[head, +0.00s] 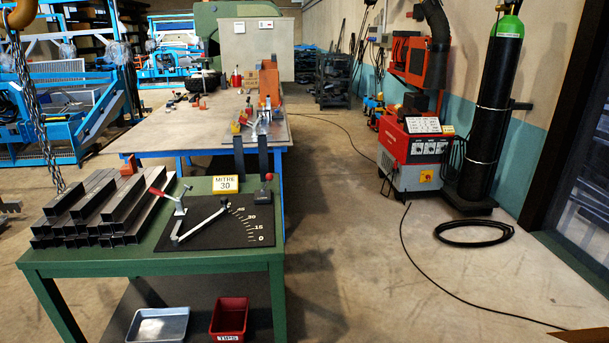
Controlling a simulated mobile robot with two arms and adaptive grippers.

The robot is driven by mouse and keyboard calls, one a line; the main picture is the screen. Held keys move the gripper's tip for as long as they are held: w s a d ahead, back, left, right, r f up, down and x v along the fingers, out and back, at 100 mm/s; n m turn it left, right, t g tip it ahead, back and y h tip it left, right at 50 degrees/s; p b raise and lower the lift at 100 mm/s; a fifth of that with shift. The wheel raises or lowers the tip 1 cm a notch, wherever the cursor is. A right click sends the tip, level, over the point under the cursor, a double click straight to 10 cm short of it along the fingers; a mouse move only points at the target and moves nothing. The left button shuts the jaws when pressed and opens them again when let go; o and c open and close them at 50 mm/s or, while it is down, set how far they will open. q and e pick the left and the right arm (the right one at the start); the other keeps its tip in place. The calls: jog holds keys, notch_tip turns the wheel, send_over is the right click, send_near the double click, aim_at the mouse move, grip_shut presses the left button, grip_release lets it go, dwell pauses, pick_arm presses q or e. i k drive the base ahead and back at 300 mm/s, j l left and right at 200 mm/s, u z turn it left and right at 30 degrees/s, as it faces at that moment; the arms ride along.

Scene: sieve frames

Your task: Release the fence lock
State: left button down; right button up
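A black mitre plate (215,228) with a white angle scale lies on the green table. A grey fence bar (200,225) lies across it, its far end towards the upper part of the scale. A clamp-like lever with a red handle (158,192) stands at the plate's left end, its handle tilted up to the left; it looks like the fence lock. I cannot tell whether it is locked. A yellow-edged sign (226,184) reads "MITRE 30". Neither of my grippers is in view.
The green table (150,262) carries stacked dark metal tubes (105,212) on its left. A grey tray (158,326) and red bin (229,318) sit below. Floor to the right is mostly clear, with a cable (440,283).

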aim_at(269, 176)
jog(key=i+z, duration=0.4)
jog(key=i+j+z, duration=0.3)
jog(key=i+z, duration=0.15)
